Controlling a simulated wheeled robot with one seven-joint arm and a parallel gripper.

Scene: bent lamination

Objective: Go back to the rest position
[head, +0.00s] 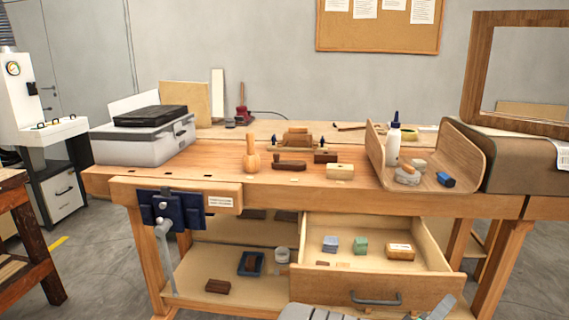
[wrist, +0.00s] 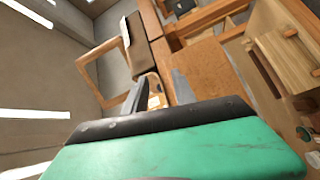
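My gripper (wrist: 160,76) shows in the wrist view as two grey fingers in front of a green body with a black edge. The fingers stand apart with a gap between them, and nothing is held. Behind the gap lie the bench and its wooden pieces, some way off. In the head view, only grey parts of my arm show at the bottom edge, in front of the open drawer (head: 325,283). The gripper's fingertips are not clear there.
The workbench (head: 215,178) carries a grey case (head: 140,143), wooden tools and a curved wooden tray (head: 440,150) holding a white bottle (head: 393,140). The open drawer juts out with small blocks inside. A blue vise (head: 175,210) is at the front left.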

